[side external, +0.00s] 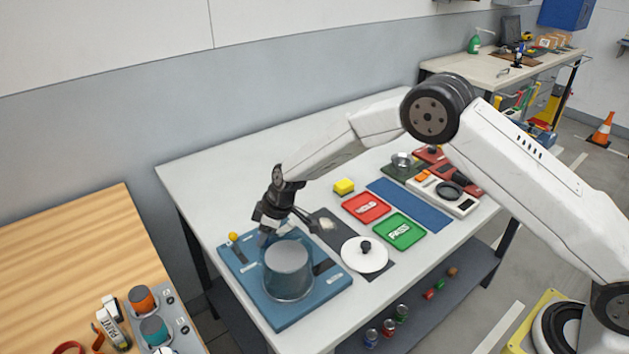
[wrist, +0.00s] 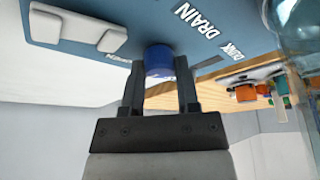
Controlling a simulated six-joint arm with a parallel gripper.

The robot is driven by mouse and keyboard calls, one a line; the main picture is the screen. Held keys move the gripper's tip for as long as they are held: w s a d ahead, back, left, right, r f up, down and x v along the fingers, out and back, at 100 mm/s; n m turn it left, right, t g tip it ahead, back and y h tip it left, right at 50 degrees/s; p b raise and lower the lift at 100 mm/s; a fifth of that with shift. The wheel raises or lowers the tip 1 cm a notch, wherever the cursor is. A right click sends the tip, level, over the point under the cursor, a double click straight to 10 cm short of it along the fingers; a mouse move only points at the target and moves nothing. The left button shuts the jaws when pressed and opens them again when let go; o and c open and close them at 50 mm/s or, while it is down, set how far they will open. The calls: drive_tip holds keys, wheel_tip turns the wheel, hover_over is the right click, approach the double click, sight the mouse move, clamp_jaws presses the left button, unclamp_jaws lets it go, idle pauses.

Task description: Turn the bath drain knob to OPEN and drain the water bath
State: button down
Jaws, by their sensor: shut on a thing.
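The blue bath drain knob (wrist: 159,62) sits on a blue panel (wrist: 80,15) beside white lettering that reads DRAIN. My gripper (wrist: 160,80) has one finger on each side of the knob and is shut on it. In the side view my gripper (side external: 265,236) reaches down behind the water bath, and the knob cannot be made out there. The bath is a clear cylindrical vessel (side external: 288,272) with a grey look, standing on the blue base (side external: 312,312). Its clear wall also shows in the wrist view (wrist: 296,35). I cannot tell the knob's pointer position or the water level.
A white lid with a black knob (side external: 364,255) lies right of the bath. A small yellow ball (side external: 233,237) stands at the base's left corner. Red HOLD (side external: 366,208) and green PASS (side external: 399,231) plates lie farther right. A wooden table (side external: 75,250) is at left.

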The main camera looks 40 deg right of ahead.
drive_tip(key=shift+m+t, duration=0.3)
drive_tip(key=shift+m, duration=0.7)
drive_tip(key=shift+c, duration=1.7)
unclamp_jaws()
drive_tip(key=shift+r, duration=0.15)
drive_tip(key=v, duration=0.7)
drive_tip(key=shift+r, duration=0.25)
drive_tip(key=shift+s+a, duration=0.1)
drive_tip(key=shift+s, duration=0.05)
